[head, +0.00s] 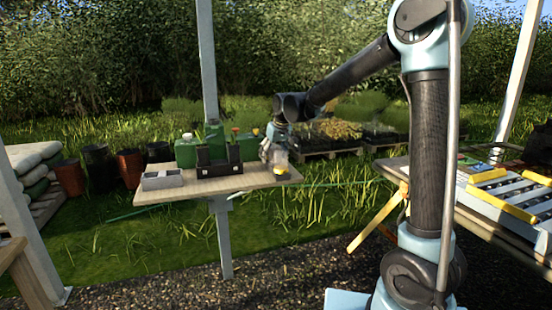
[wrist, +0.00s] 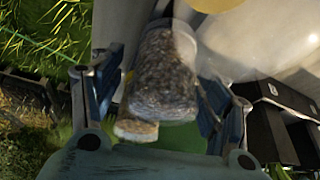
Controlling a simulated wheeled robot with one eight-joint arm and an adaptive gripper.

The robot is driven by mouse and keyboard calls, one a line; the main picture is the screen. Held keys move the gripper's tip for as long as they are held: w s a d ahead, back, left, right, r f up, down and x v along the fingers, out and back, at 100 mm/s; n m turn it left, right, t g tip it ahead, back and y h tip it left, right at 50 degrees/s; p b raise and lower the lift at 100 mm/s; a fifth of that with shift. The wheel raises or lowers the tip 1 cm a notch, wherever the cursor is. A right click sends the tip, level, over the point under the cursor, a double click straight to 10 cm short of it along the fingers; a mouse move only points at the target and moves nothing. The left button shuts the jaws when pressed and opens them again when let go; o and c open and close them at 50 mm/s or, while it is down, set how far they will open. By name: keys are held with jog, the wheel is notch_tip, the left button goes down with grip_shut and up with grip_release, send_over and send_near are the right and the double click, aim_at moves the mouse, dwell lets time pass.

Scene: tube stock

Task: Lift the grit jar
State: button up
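In the wrist view the grit jar (wrist: 163,80) is a clear vessel with dark speckled grit inside. It lies between the two fingers of my gripper (wrist: 160,105), which stand apart on either side of it. Whether both fingers touch it cannot be told. In the head view my gripper (head: 274,150) is at the right end of the potting table (head: 245,182). A pale jar with yellow on it (head: 280,169) shows just below the gripper, partly covered by it. Whether it rests on the table is unclear.
A dark holder (head: 219,168), a grey block tray (head: 161,180) and green containers (head: 186,151) stand left of my gripper on the table. In the wrist view a second speckled piece (wrist: 136,130) shows beside the jar. A bench with yellow-edged racks (head: 505,190) is at right.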

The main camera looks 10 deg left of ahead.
jog(key=c, duration=1.1)
jog(key=shift+r, duration=0.1)
